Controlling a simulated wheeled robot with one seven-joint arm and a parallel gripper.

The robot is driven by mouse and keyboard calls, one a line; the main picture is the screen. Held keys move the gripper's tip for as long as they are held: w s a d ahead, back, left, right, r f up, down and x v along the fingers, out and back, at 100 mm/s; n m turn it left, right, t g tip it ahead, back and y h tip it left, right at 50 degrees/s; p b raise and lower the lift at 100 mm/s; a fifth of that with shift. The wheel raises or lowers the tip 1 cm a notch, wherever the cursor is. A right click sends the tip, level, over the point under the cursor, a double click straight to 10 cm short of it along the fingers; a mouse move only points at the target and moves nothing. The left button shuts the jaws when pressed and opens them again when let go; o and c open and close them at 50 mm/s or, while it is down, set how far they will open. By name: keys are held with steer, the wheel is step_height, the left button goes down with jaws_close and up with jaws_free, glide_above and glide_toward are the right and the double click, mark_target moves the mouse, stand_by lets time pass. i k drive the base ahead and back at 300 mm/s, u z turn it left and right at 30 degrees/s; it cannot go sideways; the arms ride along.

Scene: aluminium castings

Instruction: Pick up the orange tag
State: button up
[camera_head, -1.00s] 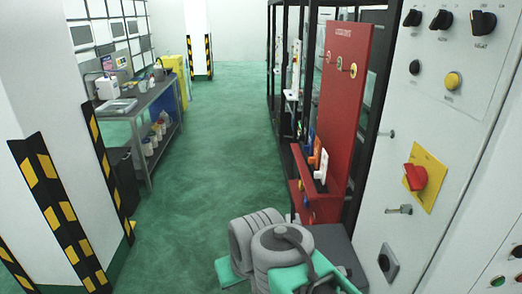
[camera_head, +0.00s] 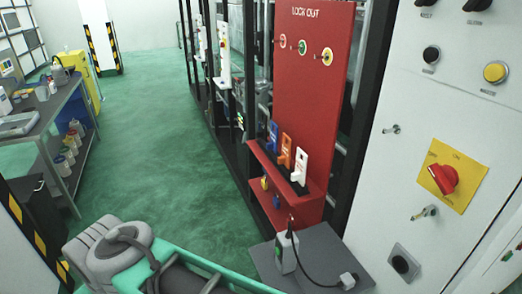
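The orange tag (camera_head: 286,151) stands upright in the shelf of the red lockout board (camera_head: 311,95), between a blue tag (camera_head: 273,136) and a white tag (camera_head: 300,166). It has a white lower part. Its bottom end is hidden by the shelf's front lip. My grey and green arm shows at the bottom left, well short of the board. My gripper is not in view.
A white cabinet (camera_head: 400,160) with knobs and a red switch (camera_head: 440,179) stands at the right. Green floor (camera_head: 165,140) is clear at the left; a workbench (camera_head: 42,118) stands beyond it.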

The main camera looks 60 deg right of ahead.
mark_target(285, 159)
steer(key=z, duration=0.4)
steer(key=i, duration=1.1)
steer(key=z, duration=0.6)
